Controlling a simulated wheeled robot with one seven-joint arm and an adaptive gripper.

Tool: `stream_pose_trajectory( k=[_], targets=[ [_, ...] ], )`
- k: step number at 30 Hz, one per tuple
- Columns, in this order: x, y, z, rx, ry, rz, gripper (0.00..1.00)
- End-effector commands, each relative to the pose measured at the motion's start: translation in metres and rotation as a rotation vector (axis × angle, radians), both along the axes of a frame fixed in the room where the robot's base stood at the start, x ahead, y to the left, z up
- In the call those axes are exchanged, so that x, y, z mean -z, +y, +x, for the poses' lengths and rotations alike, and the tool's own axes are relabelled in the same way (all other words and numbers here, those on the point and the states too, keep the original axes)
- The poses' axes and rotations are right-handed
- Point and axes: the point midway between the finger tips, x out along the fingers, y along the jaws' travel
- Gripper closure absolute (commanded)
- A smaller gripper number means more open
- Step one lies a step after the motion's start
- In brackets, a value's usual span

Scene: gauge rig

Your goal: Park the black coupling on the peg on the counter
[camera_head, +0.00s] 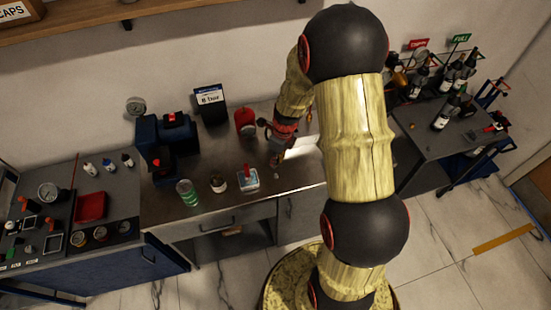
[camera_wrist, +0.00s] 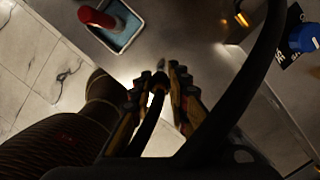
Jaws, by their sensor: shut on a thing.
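My gripper (camera_head: 277,158) is low over the right part of the steel counter (camera_head: 215,160). In the wrist view my gripper (camera_wrist: 160,90) has its two fingers on either side of the black coupling (camera_wrist: 158,84) and is shut on it. A black hose runs from the coupling back between the fingers. A small grey tip (camera_wrist: 161,64) shows just past the coupling; it may be the peg, and I cannot tell whether the two touch. In the head view the coupling is too small and dark to make out.
A light tray with a red-handled item (camera_head: 247,178) stands left of my gripper, near a green can (camera_head: 187,192) and a small jar (camera_head: 218,183). A red container (camera_head: 245,121) and a black sign (camera_head: 210,103) stand behind. A blue knob (camera_wrist: 306,37) shows in the wrist view.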

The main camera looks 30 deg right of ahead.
Motion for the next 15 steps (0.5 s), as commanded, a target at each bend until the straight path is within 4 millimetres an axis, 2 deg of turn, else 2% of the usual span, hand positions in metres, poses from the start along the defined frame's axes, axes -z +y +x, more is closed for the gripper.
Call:
stream_pose_trajectory(
  k=[1,15],
  targets=[
    [-0.002,0.0,0.0,-0.003,0.0,0.003,1.0],
    [0.039,0.0,0.0,-0.003,0.001,0.002,1.0]
  ],
)
